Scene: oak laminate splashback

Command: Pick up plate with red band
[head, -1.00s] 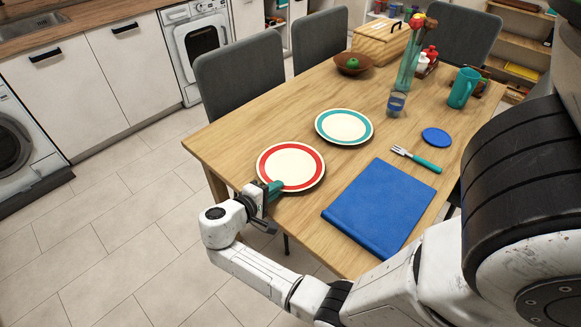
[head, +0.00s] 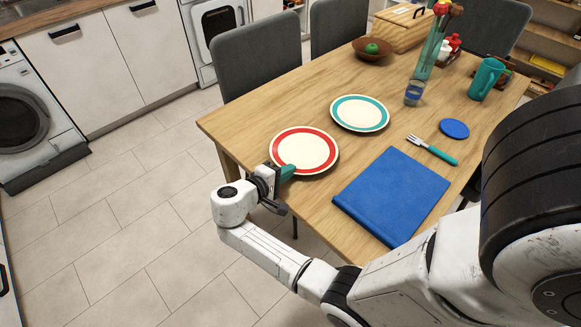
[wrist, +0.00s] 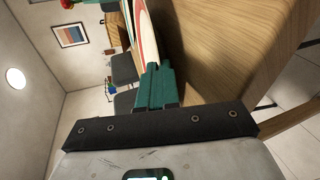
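The plate with the red band (head: 304,151) is cream with a red ring and lies near the table's left front edge in the head view. My gripper (head: 286,172) reaches it from the lower left, with its teal fingers at the plate's near rim. In the wrist view, the fingers (wrist: 156,70) are close together on the plate's rim, and the plate (wrist: 143,28) shows nearly edge-on beyond them. The gripper looks shut on the rim. I cannot tell any gap between plate and table.
A teal-banded plate (head: 360,113) sits just behind. A blue mat (head: 393,196), a fork (head: 432,150) and a blue coaster (head: 454,129) lie to the right. A vase (head: 425,65), a bowl (head: 373,50) and a teal mug (head: 487,78) stand farther back. Grey chairs (head: 258,58) line the far side.

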